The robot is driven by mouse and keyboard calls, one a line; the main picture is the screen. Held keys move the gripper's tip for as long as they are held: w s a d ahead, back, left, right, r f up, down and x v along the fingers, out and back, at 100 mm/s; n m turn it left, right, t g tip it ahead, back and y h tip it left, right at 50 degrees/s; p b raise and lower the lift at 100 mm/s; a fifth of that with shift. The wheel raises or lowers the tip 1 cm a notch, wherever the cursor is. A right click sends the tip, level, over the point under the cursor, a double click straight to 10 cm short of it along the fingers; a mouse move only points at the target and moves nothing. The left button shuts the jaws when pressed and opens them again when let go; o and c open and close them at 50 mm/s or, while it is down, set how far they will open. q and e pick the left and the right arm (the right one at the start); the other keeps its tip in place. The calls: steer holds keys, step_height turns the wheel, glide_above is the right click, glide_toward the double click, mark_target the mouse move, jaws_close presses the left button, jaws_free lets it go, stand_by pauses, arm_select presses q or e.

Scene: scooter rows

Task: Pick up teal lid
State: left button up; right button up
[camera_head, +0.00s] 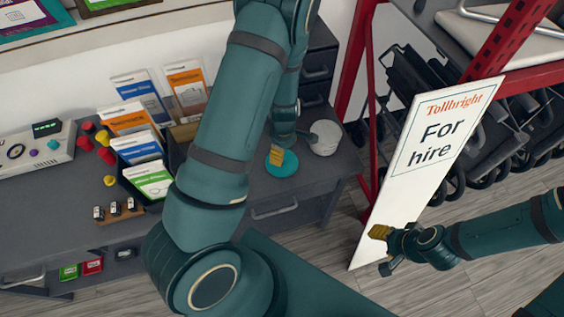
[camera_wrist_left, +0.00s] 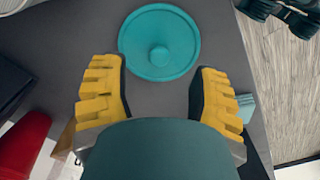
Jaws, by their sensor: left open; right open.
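The teal lid (camera_head: 287,169) is a flat round disc on the right part of the dark grey worktop. In the left wrist view the lid (camera_wrist_left: 160,20) shows a round knob in its middle. My left gripper (camera_head: 276,154) is right over the lid in the head view, partly hiding it. Its yellow fingers (camera_wrist_left: 160,75) are open, one on each side, with the knob between and just beyond the tips. Nothing is held. My right gripper (camera_head: 381,247) is open and empty at the lower right, in front of the white sign.
A pale rounded vessel (camera_head: 325,138) stands right beside the lid. A rack of leaflets (camera_head: 147,180) and a control box (camera_head: 38,147) are further left. The white "For hire" sign (camera_head: 425,150) leans before a red-framed shelf (camera_head: 357,60) with scooters.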

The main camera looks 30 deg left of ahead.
mark_target(290, 166)
arm_select(q)
steer(key=f, duration=0.1)
steer(key=f+b, duration=0.1)
steer(key=f, duration=0.3)
steer(key=shift+a, duration=0.25)
steer(key=c, duration=1)
